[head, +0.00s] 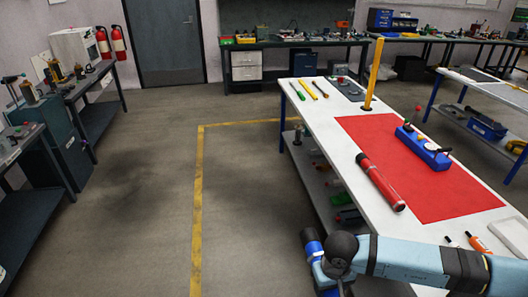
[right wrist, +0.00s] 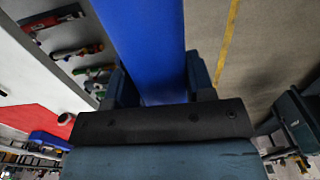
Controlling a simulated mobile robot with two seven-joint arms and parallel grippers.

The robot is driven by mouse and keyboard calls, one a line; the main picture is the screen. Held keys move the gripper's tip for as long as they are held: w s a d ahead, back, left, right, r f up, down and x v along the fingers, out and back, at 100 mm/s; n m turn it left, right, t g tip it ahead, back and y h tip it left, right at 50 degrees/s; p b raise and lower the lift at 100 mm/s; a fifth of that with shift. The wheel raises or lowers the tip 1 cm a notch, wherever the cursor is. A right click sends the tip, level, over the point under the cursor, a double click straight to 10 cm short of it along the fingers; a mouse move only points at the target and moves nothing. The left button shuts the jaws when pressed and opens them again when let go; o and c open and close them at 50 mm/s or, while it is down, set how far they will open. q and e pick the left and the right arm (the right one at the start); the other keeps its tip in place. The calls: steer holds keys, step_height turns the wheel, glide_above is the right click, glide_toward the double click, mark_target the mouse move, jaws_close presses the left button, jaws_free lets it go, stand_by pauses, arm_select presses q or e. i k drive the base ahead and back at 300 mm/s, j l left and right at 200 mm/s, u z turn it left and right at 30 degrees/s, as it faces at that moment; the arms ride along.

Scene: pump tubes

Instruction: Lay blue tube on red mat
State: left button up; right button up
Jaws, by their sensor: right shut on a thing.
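My right gripper (head: 322,268) is low in the head view, off the near left side of the white table. It is shut on the blue tube (head: 312,244), whose end shows just above the gripper. In the right wrist view the blue tube (right wrist: 145,45) runs up between the two fingers (right wrist: 160,88), with the floor and the table's side behind it. The red mat (head: 445,196) lies flat on the table, beyond the gripper to the upper right; a part also shows in the right wrist view (right wrist: 28,118). My left gripper is not in view.
A red tube (head: 380,181) lies along the mat's left edge. A blue block with a red knob (head: 424,150) stands on the mat. A yellow post (head: 374,74) stands upright behind it. Thin tubes (head: 311,88) lie at the table's far end. Bare mat shows between the red tube and block.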

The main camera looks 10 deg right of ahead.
mark_target(414, 166)
steer(key=i, duration=1.4)
steer(key=i+z, duration=0.4)
steer(key=i, duration=0.2)
steer(key=i+j+z, duration=0.1)
steer(key=i+z, duration=0.3)
steer(key=i, duration=0.2)
steer(key=i+l+z, duration=0.15)
steer(key=i+z, duration=0.45)
steer(key=k+l, duration=0.05)
